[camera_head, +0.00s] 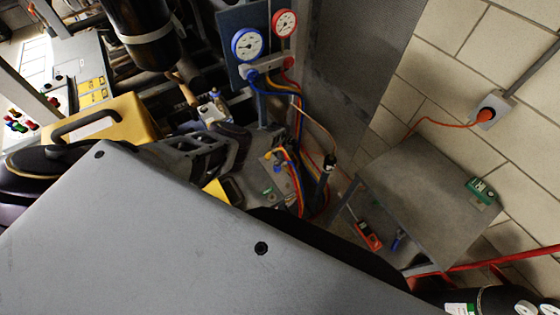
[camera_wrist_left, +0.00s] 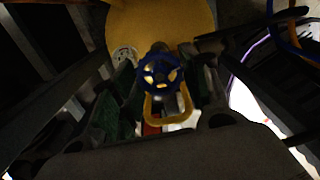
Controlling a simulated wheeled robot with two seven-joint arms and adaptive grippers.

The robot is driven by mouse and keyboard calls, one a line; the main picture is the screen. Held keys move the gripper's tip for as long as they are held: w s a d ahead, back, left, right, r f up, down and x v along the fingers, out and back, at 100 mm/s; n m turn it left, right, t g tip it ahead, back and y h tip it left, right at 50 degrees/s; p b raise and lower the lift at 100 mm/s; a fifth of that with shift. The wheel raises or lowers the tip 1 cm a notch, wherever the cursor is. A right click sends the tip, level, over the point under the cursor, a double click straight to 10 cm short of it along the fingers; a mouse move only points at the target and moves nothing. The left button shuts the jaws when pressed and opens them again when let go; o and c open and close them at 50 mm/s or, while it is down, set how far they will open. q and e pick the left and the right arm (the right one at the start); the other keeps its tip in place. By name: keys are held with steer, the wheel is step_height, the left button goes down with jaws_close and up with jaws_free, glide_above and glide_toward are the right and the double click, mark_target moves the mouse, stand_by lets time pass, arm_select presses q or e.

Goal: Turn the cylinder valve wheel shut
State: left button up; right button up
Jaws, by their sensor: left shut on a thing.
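The blue valve wheel (camera_wrist_left: 161,70) is in the middle of the left wrist view, with a yellow loop (camera_wrist_left: 169,108) just below it and the yellow cylinder (camera_wrist_left: 160,22) behind. My left gripper (camera_wrist_left: 163,82) has one finger on each side of the wheel and is shut on it; the exact contact is dark and hard to see. In the head view my left gripper (camera_head: 225,142) shows as dark linked fingers beyond a large grey panel. I cannot make out the wheel clearly there. My right gripper is not in view.
Blue and red gauges (camera_head: 247,45) hang on a panel above, with coloured hoses (camera_head: 298,150) running down beside the gripper. A yellow case (camera_head: 95,125) stands at left. A grey table (camera_head: 425,190) stands at right by the tiled wall. The large grey panel covers the lower left.

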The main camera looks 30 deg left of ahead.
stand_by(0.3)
arm_select(q)
steer(key=o, duration=1)
steer(key=shift+n, duration=0.3)
steer(key=shift+n, duration=0.7)
